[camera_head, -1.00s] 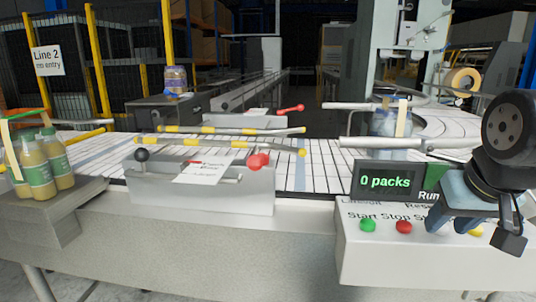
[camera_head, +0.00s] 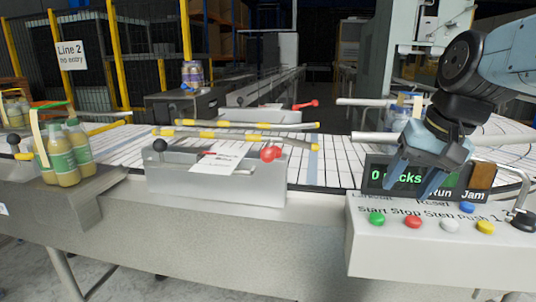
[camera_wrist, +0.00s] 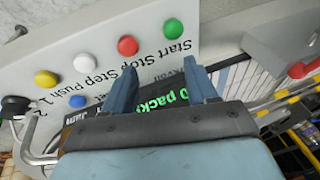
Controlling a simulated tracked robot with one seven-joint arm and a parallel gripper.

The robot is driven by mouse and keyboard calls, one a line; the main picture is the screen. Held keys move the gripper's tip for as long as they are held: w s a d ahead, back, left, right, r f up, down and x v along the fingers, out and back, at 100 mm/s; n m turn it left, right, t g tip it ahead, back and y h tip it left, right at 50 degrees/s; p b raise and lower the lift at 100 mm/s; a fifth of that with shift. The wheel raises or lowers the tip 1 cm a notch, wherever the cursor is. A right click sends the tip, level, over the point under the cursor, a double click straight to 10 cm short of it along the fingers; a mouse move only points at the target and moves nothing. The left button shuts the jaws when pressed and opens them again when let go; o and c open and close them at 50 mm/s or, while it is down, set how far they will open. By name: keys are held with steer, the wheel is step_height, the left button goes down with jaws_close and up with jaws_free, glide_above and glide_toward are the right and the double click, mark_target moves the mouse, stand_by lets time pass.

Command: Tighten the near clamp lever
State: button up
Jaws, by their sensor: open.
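The near clamp lever has a red knob (camera_head: 271,153) and sits at the right end of the near grey clamp block (camera_head: 215,186). A black ball knob (camera_head: 160,145) stands at the block's left end. A red knob, probably this lever's, shows at the right edge of the wrist view (camera_wrist: 304,68). My gripper (camera_head: 413,180) is open and empty, fingers pointing down in front of the packs display, well right of the lever. In the wrist view my open gripper (camera_wrist: 163,82) has the display partly hidden behind its fingers.
A far red lever (camera_head: 306,104) stands behind the yellow-tipped guide rails (camera_head: 240,137). The button panel (camera_head: 430,258) lies below my gripper. Green-labelled bottles (camera_head: 60,158) stand at left. A paper tag (camera_head: 217,162) hangs on the near clamp block.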

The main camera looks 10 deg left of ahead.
mark_target(268, 151)
steer(key=w+a+r+m+g+y, duration=0.1)
steer(key=w+a+r+g+y, duration=0.2)
steer(key=w+a+r+g, duration=0.45)
steer(key=w+a+r+m+g+y, duration=0.25)
steer(key=w+a, duration=0.25)
steer(key=a, duration=0.5)
steer(key=shift+n+t, duration=0.3)
steer(key=shift+n, duration=0.05)
steer(key=x, duration=1.3)
steer(key=shift+a+f, duration=0.1)
steer(key=shift+a, duration=0.2)
jaws_close()
